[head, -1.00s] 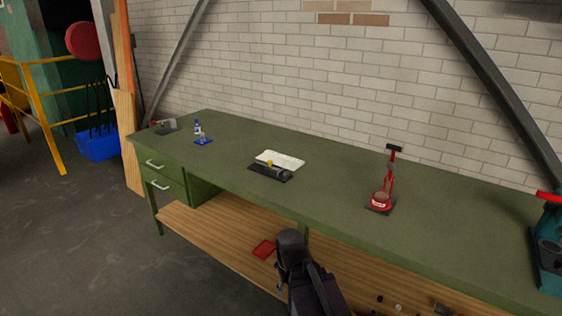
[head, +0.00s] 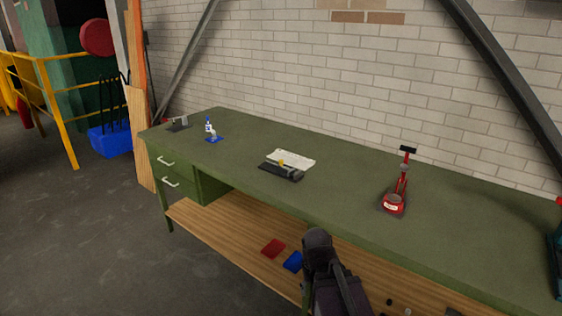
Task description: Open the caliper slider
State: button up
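No caliper can be made out for certain at this size. A small dark tool with a yellow part (head: 283,165) lies on a black mat (head: 268,171) near the middle of the green bench, in front of a white sheet. A small grey and red item (head: 178,122) lies on a dark mat at the far left end of the bench. Which of these, if either, is the caliper I cannot tell, nor can I see a slider's position. A dark link of my arm rises at the bottom centre, in front of the bench. No gripper fingers show.
A blue and white item (head: 210,131) stands on the green bench (head: 335,190) at left. A red stand (head: 396,196) is at right, and a teal machine (head: 556,260) at the right edge. Red (head: 273,248) and blue (head: 293,261) flat items lie on the lower shelf.

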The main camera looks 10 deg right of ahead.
aim_at(287, 170)
jog(key=u, duration=0.05)
jog(key=i, duration=1)
jog(key=z, duration=0.05)
